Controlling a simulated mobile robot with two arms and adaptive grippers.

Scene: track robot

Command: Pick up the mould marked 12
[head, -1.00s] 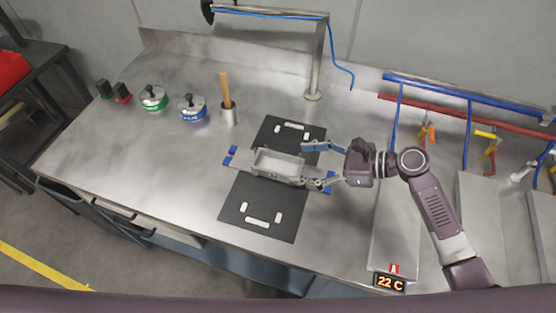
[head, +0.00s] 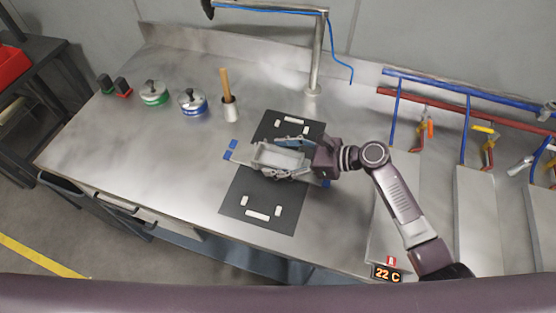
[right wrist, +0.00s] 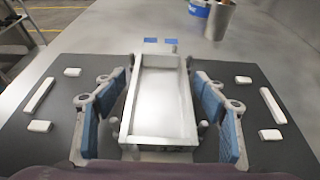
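A grey rectangular mould (head: 280,160) with an open hollow sits on a dark mat (head: 260,205) on the steel bench. It also shows in the right wrist view (right wrist: 162,100). No number 12 can be read on it. My right gripper (head: 286,158) is open around the mould, one blue-padded finger on each long side. In the right wrist view a gap shows between each finger and the mould's walls. Blue pads (head: 229,150) lie at the mould's far left end. My left gripper is not in view.
A tall metal post (head: 315,60) with a blue hose stands behind the mat. A metal cup with a wooden handle (head: 230,108), a blue-labelled tin (head: 193,103) and a green-labelled tin (head: 154,93) stand at left. Trays and hoses fill the right side.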

